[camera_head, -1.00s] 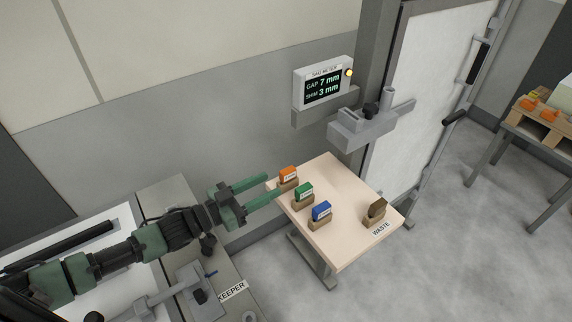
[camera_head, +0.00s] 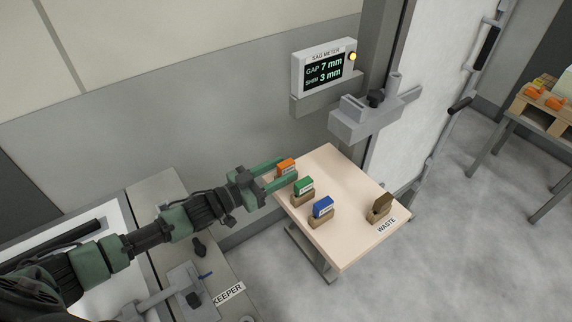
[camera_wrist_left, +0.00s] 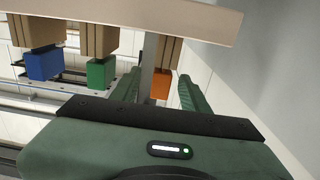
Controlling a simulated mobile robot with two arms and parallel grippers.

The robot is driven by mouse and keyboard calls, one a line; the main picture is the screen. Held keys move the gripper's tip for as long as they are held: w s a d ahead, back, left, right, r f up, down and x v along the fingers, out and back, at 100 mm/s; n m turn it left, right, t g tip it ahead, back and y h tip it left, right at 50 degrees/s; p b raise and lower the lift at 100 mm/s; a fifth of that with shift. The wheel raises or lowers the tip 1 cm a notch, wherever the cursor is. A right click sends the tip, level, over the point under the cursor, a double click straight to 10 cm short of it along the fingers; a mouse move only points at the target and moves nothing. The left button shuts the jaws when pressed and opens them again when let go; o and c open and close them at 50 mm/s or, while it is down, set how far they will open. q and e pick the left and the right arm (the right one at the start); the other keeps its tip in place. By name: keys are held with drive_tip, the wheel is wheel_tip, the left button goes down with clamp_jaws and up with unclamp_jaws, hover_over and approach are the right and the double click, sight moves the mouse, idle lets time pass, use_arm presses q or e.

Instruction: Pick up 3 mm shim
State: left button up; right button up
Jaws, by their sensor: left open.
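Three shims stand in holders on a small table: orange (camera_head: 286,165), green (camera_head: 304,186) and blue (camera_head: 323,206). Their labels are too small to read, so I cannot tell which is the 3 mm one. My left gripper (camera_head: 289,171) is open, with its fingers on either side of the orange shim. In the left wrist view, which looks upside down, the orange shim (camera_wrist_left: 160,84) sits between the two green fingers, with gaps visible beside it. The green shim (camera_wrist_left: 101,73) and blue shim (camera_wrist_left: 44,65) are off to the left there. My right gripper is not in view.
The table (camera_head: 345,238) also bears a brown holder (camera_head: 380,208) beside a WASTE label. A sag meter (camera_head: 325,70) on the wall reads gap 7 mm, shim 3 mm. A grey bracket (camera_head: 365,120) juts out behind the table. A keeper bench (camera_head: 165,195) stands left.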

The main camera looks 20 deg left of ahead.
use_arm(q)
drive_tip(key=shift+x, duration=1.1)
drive_tip(key=shift+f, duration=0.1)
drive_tip(key=shift+c, duration=0.3)
clamp_jaws()
